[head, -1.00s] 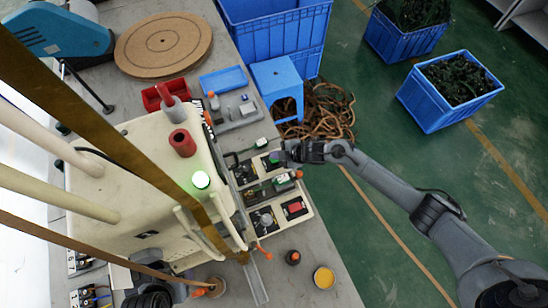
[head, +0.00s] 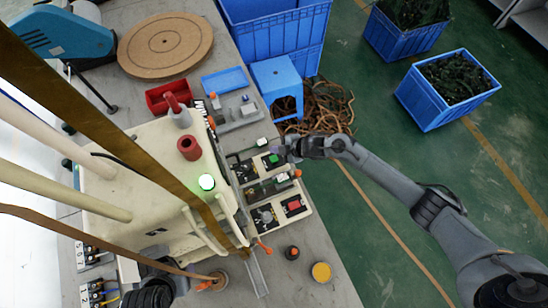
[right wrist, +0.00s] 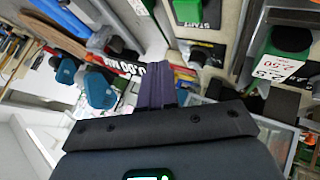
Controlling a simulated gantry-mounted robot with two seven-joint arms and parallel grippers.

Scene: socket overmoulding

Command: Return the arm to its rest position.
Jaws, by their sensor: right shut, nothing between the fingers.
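My right arm reaches in from the right side of the head view. Its gripper (head: 284,151) is over the control panel (head: 266,230), beside the green button (head: 272,160). In the right wrist view the dark purple fingers (right wrist: 155,86) are together with nothing between them.
The cream machine (head: 145,195) with a lit green lamp (head: 206,182) stands left of the panel. A red button (head: 294,205) is on the near panel. A blue stool (head: 277,78) and blue crates (head: 447,90) stand beyond the table. The floor right of the table is mostly clear.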

